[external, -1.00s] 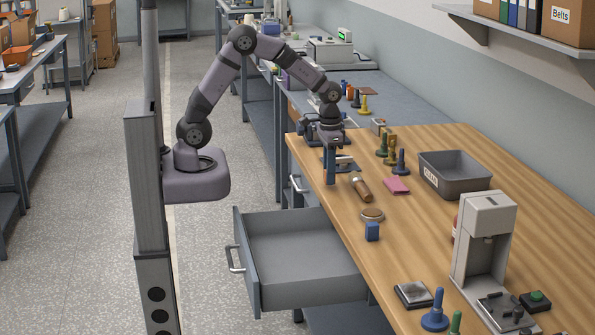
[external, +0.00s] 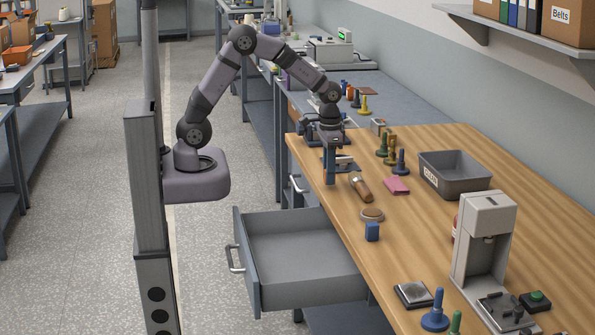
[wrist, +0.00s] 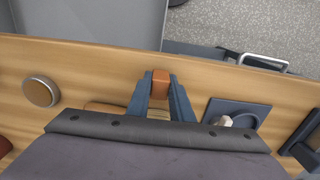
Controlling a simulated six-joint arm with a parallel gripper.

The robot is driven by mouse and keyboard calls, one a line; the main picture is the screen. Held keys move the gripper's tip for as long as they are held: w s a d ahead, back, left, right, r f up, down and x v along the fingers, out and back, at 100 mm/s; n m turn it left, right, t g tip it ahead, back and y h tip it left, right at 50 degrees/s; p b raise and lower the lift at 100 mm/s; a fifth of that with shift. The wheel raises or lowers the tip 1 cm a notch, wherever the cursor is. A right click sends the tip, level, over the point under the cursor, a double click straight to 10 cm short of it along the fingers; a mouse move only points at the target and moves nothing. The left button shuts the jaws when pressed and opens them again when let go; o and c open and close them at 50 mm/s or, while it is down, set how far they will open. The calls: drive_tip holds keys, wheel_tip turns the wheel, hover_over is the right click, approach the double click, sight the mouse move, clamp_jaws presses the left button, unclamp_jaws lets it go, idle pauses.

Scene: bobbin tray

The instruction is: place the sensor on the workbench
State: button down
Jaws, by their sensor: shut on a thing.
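My gripper (external: 330,177) is over the near left edge of the wooden workbench (external: 440,240). In the wrist view the gripper (wrist: 160,90) is shut on a small orange-brown block (wrist: 160,77), with one blue finger on each side. The block also shows as a brownish patch at the fingertips in the external view. I take it for the sensor, but its shape is too small to confirm. Whether it touches the bench top is not clear.
A wooden-handled tool (external: 361,188), a round disc (external: 372,214) and a blue block (external: 372,232) line the bench edge. A pink pad (external: 397,186), several pegs and a grey bin (external: 455,183) lie beyond. An open drawer (external: 300,250) juts out below.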

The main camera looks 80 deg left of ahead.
drive_tip(key=shift+r, duration=0.15)
wheel_tip(320, 180, up, 5)
drive_tip(key=shift+d+f, duration=0.1)
drive_tip(key=s+d+m+b, duration=0.3)
drive_tip(key=s+d+m, duration=0.5)
drive_tip(key=d+m, duration=0.45)
drive_tip(key=s+d+m+b, duration=0.3)
drive_tip(key=s+d+m, duration=0.55)
drive_tip(key=m, duration=0.75)
wheel_tip(320, 180, down, 11)
drive_tip(key=w+d, duration=0.1)
drive_tip(key=shift+w+d, duration=0.15)
drive_tip(key=shift+d, duration=0.15)
drive_tip(key=shift+f+p, duration=0.6)
drive_tip(key=shift+f, duration=4.05)
